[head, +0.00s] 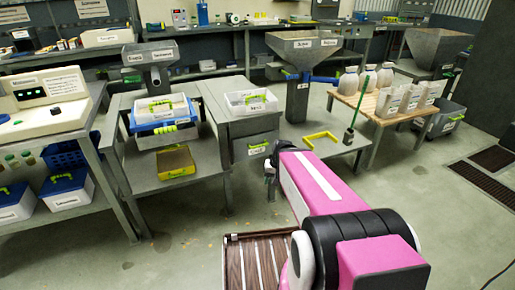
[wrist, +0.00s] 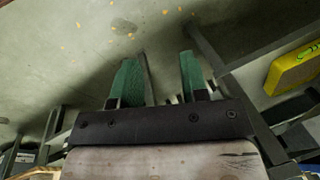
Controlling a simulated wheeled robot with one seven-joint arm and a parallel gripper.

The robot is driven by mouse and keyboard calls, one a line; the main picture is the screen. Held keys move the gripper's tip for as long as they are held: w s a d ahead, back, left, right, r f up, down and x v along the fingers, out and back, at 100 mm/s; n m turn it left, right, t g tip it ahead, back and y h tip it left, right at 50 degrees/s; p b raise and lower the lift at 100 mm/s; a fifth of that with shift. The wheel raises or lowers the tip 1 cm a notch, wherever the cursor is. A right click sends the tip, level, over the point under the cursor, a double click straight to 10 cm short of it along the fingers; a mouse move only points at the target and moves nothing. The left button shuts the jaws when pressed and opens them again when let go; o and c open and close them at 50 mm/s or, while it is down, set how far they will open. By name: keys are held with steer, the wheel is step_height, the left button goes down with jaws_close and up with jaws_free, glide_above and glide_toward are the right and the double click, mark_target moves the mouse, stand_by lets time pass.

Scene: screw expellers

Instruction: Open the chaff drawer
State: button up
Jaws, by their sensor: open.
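A grey drawer front (head: 257,146) with a yellow-green handle and a small white label sits under the white bin on the middle bench in the head view. The label is too small to read surely, but this looks like the chaff drawer; it appears shut. My gripper (wrist: 160,78) shows two green fingers spread apart with nothing between them in the wrist view. It points down over bare floor. I cannot make out the drawer in the wrist view.
A white bin (head: 238,103) stands above the drawer. A yellow tray (head: 176,162) lies on the low shelf to the left and also shows in the wrist view (wrist: 292,68). A hopper (head: 301,45) and wooden table (head: 372,103) stand right.

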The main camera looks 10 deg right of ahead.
steer(key=w+a+f+m+t+y, duration=0.1)
steer(key=w+a+m+t+y, duration=0.1)
steer(key=w+y, duration=0.3)
steer(key=m+t+y, duration=0.2)
steer(key=m+t, duration=0.7)
steer(key=t, duration=0.1)
glide_toward(260, 146)
steer(key=x, duration=1)
steer(key=shift+w+a+f, duration=0.1)
steer(key=shift+w+f, duration=0.05)
steer(key=shift+w, duration=0.2)
jaws_close()
